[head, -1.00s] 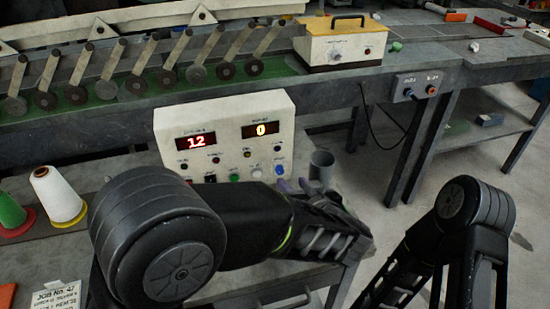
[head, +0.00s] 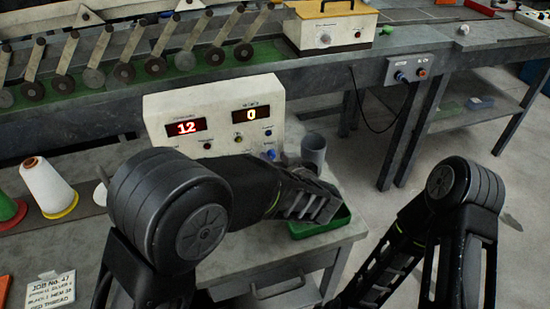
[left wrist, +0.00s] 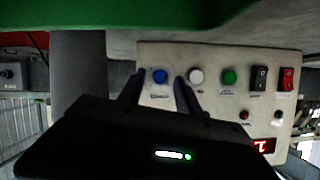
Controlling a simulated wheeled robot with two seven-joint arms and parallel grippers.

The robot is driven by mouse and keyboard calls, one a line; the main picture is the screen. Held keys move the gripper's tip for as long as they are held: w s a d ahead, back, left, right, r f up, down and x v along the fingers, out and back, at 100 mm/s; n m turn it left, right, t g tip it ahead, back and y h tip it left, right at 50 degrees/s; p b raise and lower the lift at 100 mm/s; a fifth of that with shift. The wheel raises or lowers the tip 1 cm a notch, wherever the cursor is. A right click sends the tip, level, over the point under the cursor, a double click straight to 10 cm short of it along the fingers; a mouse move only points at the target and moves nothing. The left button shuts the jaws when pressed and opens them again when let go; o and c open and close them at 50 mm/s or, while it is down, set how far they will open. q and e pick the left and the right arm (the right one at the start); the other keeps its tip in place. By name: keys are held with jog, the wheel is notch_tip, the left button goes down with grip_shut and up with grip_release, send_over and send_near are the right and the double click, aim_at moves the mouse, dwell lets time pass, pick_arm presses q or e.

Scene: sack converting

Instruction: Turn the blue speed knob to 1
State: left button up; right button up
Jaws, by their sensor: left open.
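In the left wrist view the blue knob (left wrist: 160,76) sits at the end of a row beside a white button (left wrist: 196,76) and a green button (left wrist: 229,77). My left gripper (left wrist: 160,90) is open, its fingers on either side of the blue knob; contact cannot be told. My right gripper is out of view.
A grey cup (head: 314,150) stands close right of the box, and a green tray (head: 335,222) lies below my left wrist. Thread cones (head: 45,185) stand at the left. A conveyor bench (head: 330,78) runs behind. Open floor lies to the right.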

pick_arm(q)
jog(key=shift+w+a+f, duration=0.1)
jog(key=shift+w, duration=0.1)
grip_shut()
dwell(0.4)
